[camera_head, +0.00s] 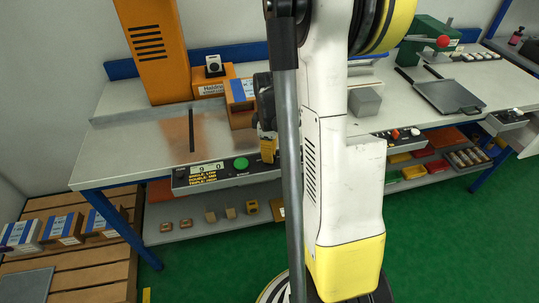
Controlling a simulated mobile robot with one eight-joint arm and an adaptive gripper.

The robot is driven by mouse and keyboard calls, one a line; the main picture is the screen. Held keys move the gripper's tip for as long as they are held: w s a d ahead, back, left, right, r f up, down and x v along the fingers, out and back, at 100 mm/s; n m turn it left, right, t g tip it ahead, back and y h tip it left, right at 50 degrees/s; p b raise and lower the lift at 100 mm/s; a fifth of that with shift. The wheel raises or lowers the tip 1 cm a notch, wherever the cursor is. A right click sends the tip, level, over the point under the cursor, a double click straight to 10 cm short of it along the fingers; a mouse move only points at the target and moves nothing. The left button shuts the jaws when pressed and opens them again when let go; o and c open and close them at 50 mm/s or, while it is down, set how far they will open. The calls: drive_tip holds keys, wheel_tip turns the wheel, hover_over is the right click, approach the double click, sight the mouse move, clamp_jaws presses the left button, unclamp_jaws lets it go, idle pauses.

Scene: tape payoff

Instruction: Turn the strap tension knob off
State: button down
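No knob in view can be surely told as the strap tension knob. A black control panel (228,174) on the near table edge at left carries a display (207,168) and a round green button (241,163). A second panel (391,139) at the table edge, right of my arm, has small red and orange controls, partly hidden by my arm.
A tall orange machine column (157,50) and orange boxes (240,90) stand on the table (130,148). A grey block (364,101), a dark tray (449,96) and a green device (427,38) are at right. A lower shelf (190,224) holds small items. The green floor is open at lower right.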

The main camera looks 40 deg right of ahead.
drive_tip(key=shift+n, duration=0.4)
drive_tip(key=c, duration=1.5)
unclamp_jaws()
wheel_tip(320, 180, up, 12)
